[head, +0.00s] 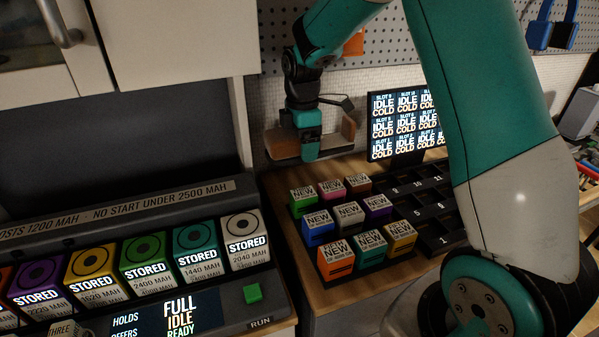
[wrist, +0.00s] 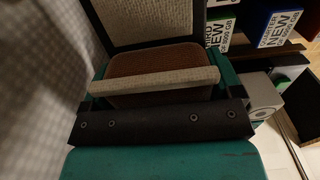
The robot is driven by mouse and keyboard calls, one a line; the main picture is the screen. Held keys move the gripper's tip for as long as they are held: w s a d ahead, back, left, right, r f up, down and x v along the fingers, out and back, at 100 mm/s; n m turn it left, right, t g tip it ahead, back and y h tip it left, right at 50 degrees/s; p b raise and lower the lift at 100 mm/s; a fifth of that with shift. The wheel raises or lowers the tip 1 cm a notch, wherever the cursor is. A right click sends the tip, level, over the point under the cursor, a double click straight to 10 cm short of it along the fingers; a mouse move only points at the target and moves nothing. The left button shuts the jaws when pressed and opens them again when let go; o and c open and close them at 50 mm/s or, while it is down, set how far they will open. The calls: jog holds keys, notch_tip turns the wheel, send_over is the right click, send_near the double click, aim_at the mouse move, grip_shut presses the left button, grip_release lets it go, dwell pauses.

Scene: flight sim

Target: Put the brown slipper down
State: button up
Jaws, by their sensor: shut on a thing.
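The brown slipper (head: 284,144) is in my gripper (head: 308,150), at the back left of the wooden bench top (head: 290,228). Its brown sides show left and right of the teal gripper, and the gripper hides its middle. In the wrist view the slipper (wrist: 155,66) shows a brown inside and a pale woven edge between the teal fingers of my gripper (wrist: 158,80). My gripper is shut on it. I cannot tell whether its underside touches anything.
Several coloured cells (head: 346,214) marked NEW stand right in front of the slipper. A dark slot rack (head: 432,212) lies to their right, with a lit screen (head: 403,118) behind. A charger row with stored cells (head: 146,262) fills the left. Pegboard (head: 385,45) backs the bench.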

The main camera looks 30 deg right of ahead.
jog(key=shift+w+d, duration=0.2)
jog(key=shift+w, duration=0.8)
send_over(299, 185)
jog(key=f, duration=0.6)
jog(key=shift+s+a+p, duration=0.1)
jog(key=shift+s+p, duration=0.2)
notch_tip(299, 185, down, 4)
jog(key=shift+f, duration=0.15)
jog(key=shift+w+f+p, duration=0.2)
jog(key=shift+f+p, duration=0.3)
jog(key=shift+f, duration=0.15)
